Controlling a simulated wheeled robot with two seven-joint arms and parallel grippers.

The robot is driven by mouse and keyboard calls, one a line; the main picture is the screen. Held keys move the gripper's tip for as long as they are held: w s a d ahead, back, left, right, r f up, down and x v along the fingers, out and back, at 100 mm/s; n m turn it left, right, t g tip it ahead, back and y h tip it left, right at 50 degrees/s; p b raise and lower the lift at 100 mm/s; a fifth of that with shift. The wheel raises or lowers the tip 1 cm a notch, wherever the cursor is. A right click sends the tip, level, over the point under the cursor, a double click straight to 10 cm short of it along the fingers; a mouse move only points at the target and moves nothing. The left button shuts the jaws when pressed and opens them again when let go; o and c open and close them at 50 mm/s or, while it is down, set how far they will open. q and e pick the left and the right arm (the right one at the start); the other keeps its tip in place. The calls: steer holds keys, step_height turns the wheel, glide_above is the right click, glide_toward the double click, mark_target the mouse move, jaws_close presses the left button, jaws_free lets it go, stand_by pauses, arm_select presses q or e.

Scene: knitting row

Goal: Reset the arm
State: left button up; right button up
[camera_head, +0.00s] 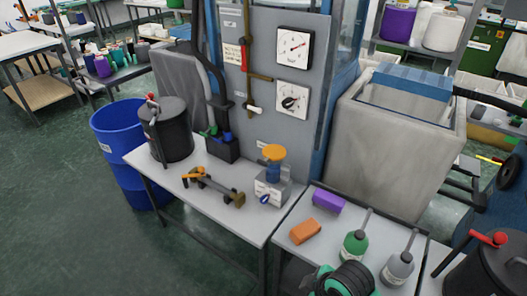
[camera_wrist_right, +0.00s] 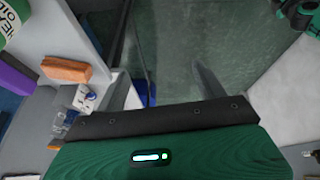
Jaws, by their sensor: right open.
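My right gripper (camera_head: 345,281), green and black, shows at the bottom of the head view, in front of the near table with the bottles. In the right wrist view its green body with a black front edge (camera_wrist_right: 160,118) fills the bottom. It is open and I see nothing held in it. My left gripper is not seen in the head view. A green and black part at the top right of the wrist view is cut off, and I cannot tell what it is.
An orange block (camera_head: 305,231), a purple block (camera_head: 328,201), a green bottle (camera_head: 355,246) and a grey bottle (camera_head: 398,268) stand near my right gripper. A black pot (camera_head: 490,268) is at the right. A blue barrel (camera_head: 122,150) stands left. The floor at front left is clear.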

steer(key=s+d+m+h, duration=0.3)
steer(key=s+d+m, duration=0.7)
steer(key=d, duration=0.2)
step_height(320, 180, down, 31)
steer(key=s+d+f+g, duration=0.1)
steer(key=s+d+f, duration=0.1)
steer(key=s+f, duration=0.7)
steer(key=s+d+f, duration=0.1)
steer(key=s+f, duration=0.9)
steer(key=f, duration=0.1)
steer(key=shift+s+d+g+h, duration=0.15)
steer(key=shift+d+g+h, duration=0.15)
steer(key=shift+d+g, duration=0.1)
steer(key=shift+s+f, duration=0.25)
steer(key=shift+s, duration=0.25)
steer(key=shift+c, duration=0.4)
